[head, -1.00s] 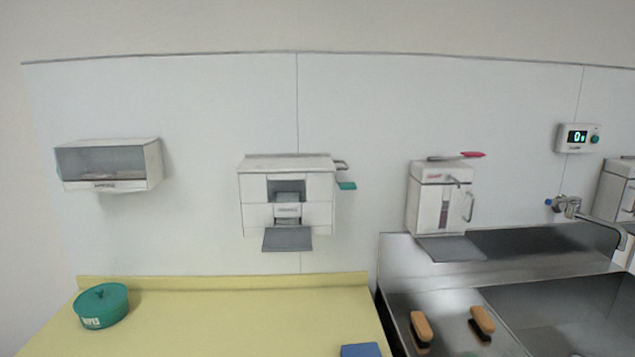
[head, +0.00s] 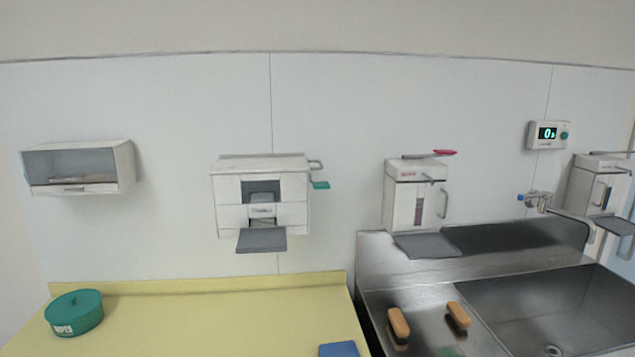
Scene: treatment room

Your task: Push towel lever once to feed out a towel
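A white towel dispenser (head: 290,215) is mounted on the wall near the middle of the head view. It has a recessed opening at its front and a grey tray (head: 262,241) sticking out below. A lever with a green paddle (head: 320,185) juts from its right side. No towel hangs out that I can make out. Neither of my grippers shows in the head view.
A soap dispenser with a red-tipped lever (head: 402,205) hangs to the right, above a steel sink (head: 540,310) with two brushes. A green wipes tub (head: 74,312) and a blue item (head: 339,349) sit on the yellow counter (head: 220,318). A wall box (head: 125,168) hangs left.

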